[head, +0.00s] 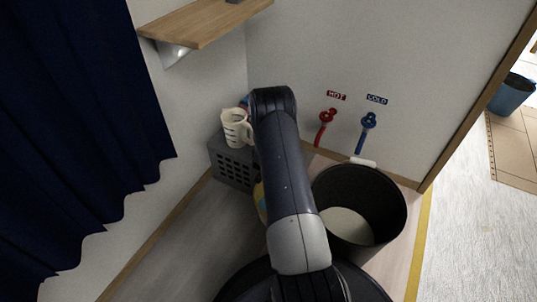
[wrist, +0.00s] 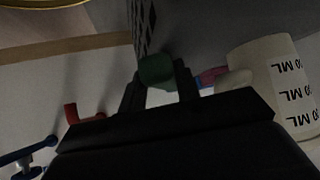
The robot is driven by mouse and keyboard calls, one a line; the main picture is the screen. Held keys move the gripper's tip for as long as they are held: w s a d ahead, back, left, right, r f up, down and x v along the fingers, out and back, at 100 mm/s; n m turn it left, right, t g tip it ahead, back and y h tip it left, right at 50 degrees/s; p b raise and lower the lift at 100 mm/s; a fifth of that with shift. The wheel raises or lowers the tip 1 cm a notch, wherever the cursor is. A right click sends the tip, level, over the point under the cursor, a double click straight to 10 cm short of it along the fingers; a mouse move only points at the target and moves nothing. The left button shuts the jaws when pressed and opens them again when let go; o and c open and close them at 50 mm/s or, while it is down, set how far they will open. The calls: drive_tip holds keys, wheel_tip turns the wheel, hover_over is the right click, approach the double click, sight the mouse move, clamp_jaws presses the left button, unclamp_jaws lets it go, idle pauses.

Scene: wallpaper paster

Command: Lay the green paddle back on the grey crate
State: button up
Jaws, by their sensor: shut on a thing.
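In the wrist view my gripper (wrist: 158,82) is shut on the green paddle (wrist: 157,69), of which only a rounded dark green end shows between the fingers. The rest of the paddle is hidden. The grey crate (head: 231,167) stands against the wall in the head view, with slotted holes in its side. It also shows in the wrist view (wrist: 215,30), close to the held green end; I cannot tell whether they touch. In the head view my arm hides the gripper and the paddle.
A white measuring jug (head: 235,128) stands on the crate; it is close on the right in the wrist view (wrist: 280,85). A pink and blue thing (wrist: 210,75) is beside it. A black bin (head: 361,207) stands right of my arm. Red (head: 327,116) and blue (head: 368,121) valves are on the wall.

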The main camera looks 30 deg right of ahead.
drive_tip(key=shift+f, duration=0.3)
drive_tip(key=o, duration=1.2)
drive_tip(key=p+v, duration=0.3)
drive_tip(key=v, duration=0.8)
drive_tip(key=shift+p, duration=0.3)
drive_tip(key=shift+f, duration=0.15)
